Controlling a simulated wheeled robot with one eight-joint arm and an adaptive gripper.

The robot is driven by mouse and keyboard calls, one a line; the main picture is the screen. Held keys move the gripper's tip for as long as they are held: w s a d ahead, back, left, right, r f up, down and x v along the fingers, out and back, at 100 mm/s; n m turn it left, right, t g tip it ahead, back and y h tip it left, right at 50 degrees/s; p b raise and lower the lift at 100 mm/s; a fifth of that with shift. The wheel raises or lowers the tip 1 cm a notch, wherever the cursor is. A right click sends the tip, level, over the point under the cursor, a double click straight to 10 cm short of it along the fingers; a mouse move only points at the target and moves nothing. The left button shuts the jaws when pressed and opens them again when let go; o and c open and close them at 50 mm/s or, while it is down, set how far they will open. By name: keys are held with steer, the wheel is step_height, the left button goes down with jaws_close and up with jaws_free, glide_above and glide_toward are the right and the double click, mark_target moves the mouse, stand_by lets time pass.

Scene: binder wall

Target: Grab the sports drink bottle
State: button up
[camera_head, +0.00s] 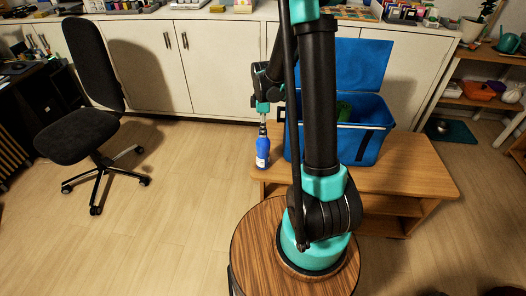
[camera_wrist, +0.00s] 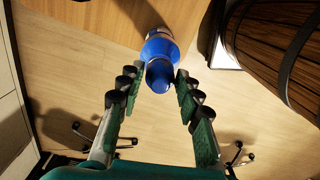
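The sports drink bottle (camera_head: 262,152) is blue with a white label. In the head view it appears upright at the left end of the wooden bench (camera_head: 405,178), directly below my gripper (camera_head: 263,128). In the wrist view the bottle (camera_wrist: 160,62) shows its rounded blue top toward me, between the tips of my gripper (camera_wrist: 159,80). The two fingers are spread, one on each side of the bottle's top, with narrow gaps showing. My gripper looks open. I cannot tell whether a fingertip touches the bottle lower down.
A blue cooler box (camera_head: 372,140) with a raised lid stands on the bench, right of the bottle, partly hidden by my arm. A black office chair (camera_head: 80,130) stands at the left. White cabinets (camera_head: 150,70) line the back.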

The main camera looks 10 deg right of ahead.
jaws_close()
steer(key=shift+r, duration=0.1)
stand_by(0.3)
